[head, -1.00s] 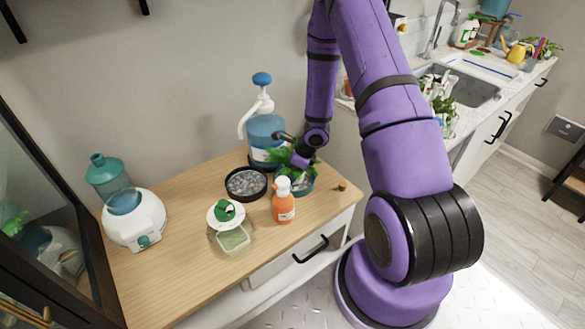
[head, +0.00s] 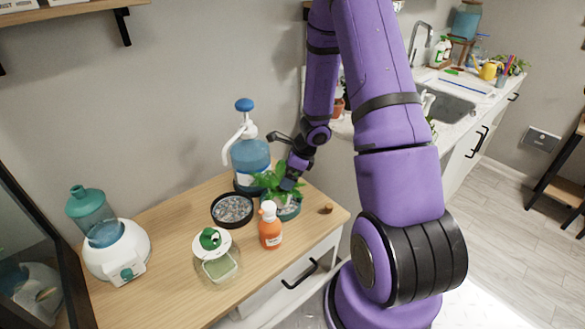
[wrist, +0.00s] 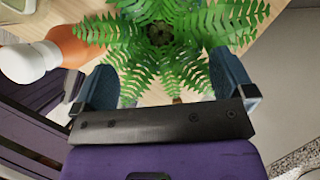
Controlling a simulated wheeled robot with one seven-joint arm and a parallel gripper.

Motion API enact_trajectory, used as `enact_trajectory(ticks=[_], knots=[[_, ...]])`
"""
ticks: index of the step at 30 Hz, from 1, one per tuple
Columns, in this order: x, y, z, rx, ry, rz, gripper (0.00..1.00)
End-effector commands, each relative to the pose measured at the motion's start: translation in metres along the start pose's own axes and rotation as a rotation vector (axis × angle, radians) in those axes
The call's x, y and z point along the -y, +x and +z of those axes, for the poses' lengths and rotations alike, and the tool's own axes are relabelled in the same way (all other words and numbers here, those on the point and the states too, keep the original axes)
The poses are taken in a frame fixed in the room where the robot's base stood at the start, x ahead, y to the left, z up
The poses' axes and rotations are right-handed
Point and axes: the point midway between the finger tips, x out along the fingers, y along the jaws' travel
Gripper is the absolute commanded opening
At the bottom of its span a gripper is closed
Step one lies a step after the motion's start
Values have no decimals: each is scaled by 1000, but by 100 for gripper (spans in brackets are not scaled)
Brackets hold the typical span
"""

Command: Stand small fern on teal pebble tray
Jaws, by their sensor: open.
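The small fern (head: 268,181) has green fronds that hide its pot. In the head view it is at the teal pebble tray (head: 291,213), over its left and back part; grey pebbles show at the tray's front. I cannot see whether the pot touches the pebbles. My gripper (head: 290,184) is beside and just above the fern, on its right. In the wrist view the fern (wrist: 182,36) lies beyond and between the two blue fingers of my gripper (wrist: 165,72), which are spread apart.
A black pebble tray (head: 232,210) sits left of the fern. A large blue pump jug (head: 249,158) is behind. A white-lidded container (head: 214,262) and white humidifier (head: 118,252) are left. A small brown object (head: 326,209) lies right.

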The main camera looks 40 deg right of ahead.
Motion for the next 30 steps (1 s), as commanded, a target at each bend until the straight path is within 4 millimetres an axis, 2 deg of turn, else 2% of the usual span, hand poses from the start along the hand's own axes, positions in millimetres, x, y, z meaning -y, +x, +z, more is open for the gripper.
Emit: enact_trajectory(ticks=[3,8,11,14,21,27,30], knots=[[1,-14,0,0,-1,-2,100],[0,-24,1,1,-3,0,100],[-2,-34,10,11,-49,-2,100],[-7,-53,31,32,-163,-7,100],[-43,-125,97,88,-599,-16,100],[-88,-183,134,99,-969,-22,100],[-112,-210,145,92,-1151,-25,100]])
